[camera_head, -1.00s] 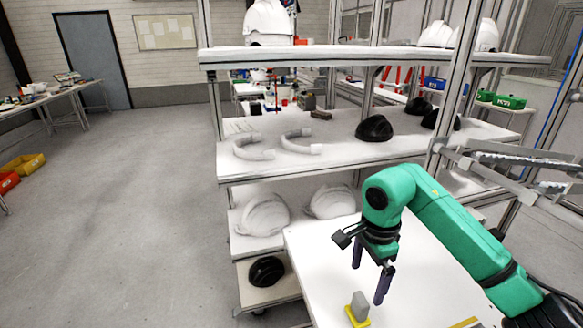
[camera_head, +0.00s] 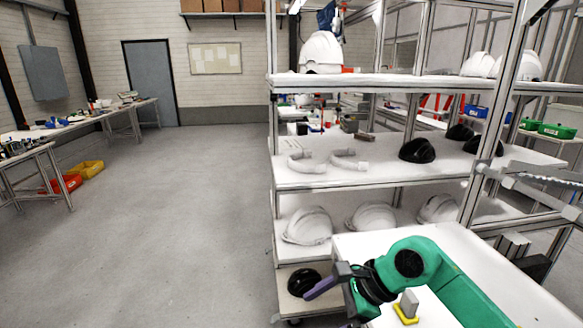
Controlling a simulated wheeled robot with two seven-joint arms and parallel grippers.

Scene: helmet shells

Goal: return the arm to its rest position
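My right arm, green with dark joints, comes in from the lower right and bends over the white tabletop (camera_head: 375,244). Its gripper (camera_head: 322,289) points left, beyond the tabletop's left edge. One purple finger shows clearly; the other is not clearly visible, so the opening cannot be judged. No held object shows at the visible finger. A small grey block on a yellow base (camera_head: 407,306) stands upright on the tabletop, just right of the gripper's wrist and apart from the fingers. My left gripper is not in view.
A metal shelf rack (camera_head: 420,84) stands behind the tabletop. It holds white helmet shells (camera_head: 307,226), white curved bands (camera_head: 306,162) and black helmet parts (camera_head: 417,150). A black part (camera_head: 303,281) lies on the bottom shelf near the gripper.

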